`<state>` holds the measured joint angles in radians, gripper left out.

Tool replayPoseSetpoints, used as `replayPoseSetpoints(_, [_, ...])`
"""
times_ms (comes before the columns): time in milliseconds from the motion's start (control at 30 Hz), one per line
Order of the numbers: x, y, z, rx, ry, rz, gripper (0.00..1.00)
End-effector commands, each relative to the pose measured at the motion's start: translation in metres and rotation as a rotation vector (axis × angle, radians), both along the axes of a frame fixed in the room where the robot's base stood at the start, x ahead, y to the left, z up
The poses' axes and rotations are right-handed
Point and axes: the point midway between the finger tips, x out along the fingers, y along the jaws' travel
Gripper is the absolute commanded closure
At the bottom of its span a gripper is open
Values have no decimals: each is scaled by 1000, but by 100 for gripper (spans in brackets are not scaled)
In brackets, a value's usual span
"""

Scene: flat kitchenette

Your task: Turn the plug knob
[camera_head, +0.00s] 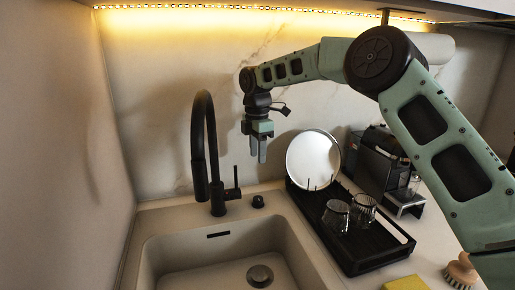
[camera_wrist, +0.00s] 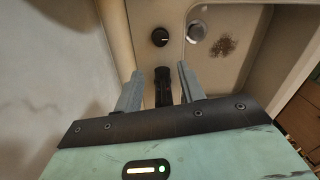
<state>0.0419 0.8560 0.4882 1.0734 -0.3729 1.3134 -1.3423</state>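The plug knob (camera_head: 258,201) is a small black round knob on the counter behind the sink (camera_head: 170,248), right of the black faucet (camera_head: 205,150). The wrist view shows a black round knob (camera_wrist: 160,37) just outside the basin, beyond my fingertips. My gripper (camera_head: 257,158) points down above the knob, clearly apart from it. In the wrist view my gripper (camera_wrist: 160,69) has its two grey fingers apart, not closed on anything. A dark upright shape shows between the fingers; I cannot tell what it is.
The faucet's side lever (camera_head: 232,192) stands close left of the knob. A black rack (camera_head: 365,262) with glasses (camera_head: 337,215) and a round plate (camera_head: 313,160) stands to the right. A coffee machine (camera_head: 378,165) is behind it. The drain (camera_head: 260,276) is in the sink.

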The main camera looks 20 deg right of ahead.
Motion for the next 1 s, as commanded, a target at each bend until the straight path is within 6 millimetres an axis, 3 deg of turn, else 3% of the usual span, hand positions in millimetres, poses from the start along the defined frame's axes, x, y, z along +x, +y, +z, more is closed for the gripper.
replayPoseSetpoints(200, [0, 0, 19, 1, 0, 0, 60])
replayPoseSetpoints(667, [-3, 0, 21, -4, -5, -19, 60])
replayPoseSetpoints(833, [-27, -1, 19, -16, -32, -154, 60])
replayPoseSetpoints(1000, [-66, -14, 12, -16, -70, -387, 60])
